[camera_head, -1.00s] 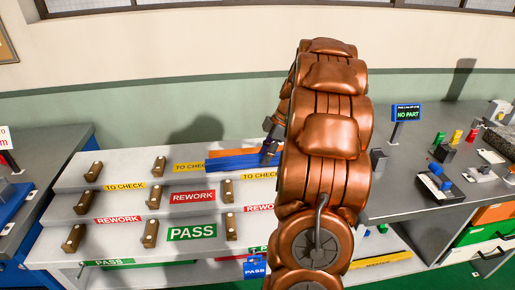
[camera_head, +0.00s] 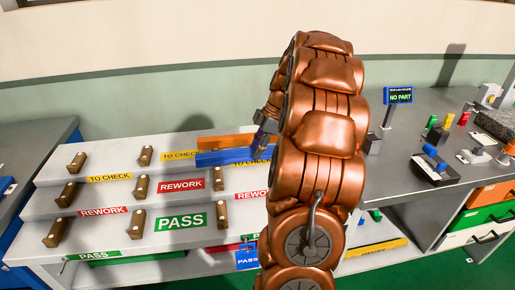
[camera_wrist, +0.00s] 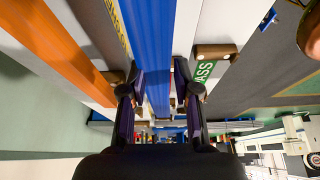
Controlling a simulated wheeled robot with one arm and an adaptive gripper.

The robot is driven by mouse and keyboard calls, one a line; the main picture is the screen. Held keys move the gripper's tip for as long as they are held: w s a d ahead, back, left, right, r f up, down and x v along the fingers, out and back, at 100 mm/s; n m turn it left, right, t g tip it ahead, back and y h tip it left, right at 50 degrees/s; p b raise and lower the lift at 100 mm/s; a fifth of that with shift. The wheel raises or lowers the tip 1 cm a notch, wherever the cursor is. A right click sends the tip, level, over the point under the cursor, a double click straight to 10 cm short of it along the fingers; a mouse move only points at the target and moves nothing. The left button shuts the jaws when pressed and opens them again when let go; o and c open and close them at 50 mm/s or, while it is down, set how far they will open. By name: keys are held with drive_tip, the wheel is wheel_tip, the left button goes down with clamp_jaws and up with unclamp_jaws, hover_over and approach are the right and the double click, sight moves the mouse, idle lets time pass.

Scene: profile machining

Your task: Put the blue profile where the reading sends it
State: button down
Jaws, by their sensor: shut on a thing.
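The blue profile (camera_head: 222,157) lies level across the right part of the rack's top TO CHECK step, in front of an orange profile (camera_head: 225,141). My gripper (camera_wrist: 160,88) is shut on the blue profile, which runs away between its fingers in the wrist view (camera_wrist: 148,45). In the head view my arm hides part of the gripper and the profile's right end. I cannot tell if the profile touches the step. The stepped rack (camera_head: 110,215) has TO CHECK at the back, REWORK in the middle and PASS in front. The display (camera_head: 398,96) reads NO PART.
Brown wooden blocks (camera_head: 139,185) stand on the steps. The left and middle spans of the steps are bare. A grey bench (camera_head: 400,195) with small fixtures and a coloured drawer unit (camera_head: 487,217) stand at right. A blue-edged bench is at left.

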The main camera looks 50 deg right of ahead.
drive_tip(key=shift+f+b, duration=1.95)
drive_tip(key=shift+f, duration=0.45)
drive_tip(key=shift+f+b, duration=0.3)
drive_tip(key=shift+b, duration=0.1)
drive_tip(key=c, duration=0.8)
unclamp_jaws()
drive_tip(key=shift+o, duration=0.2)
drive_tip(key=shift+v, duration=6)
drive_tip(key=shift+a, duration=0.1)
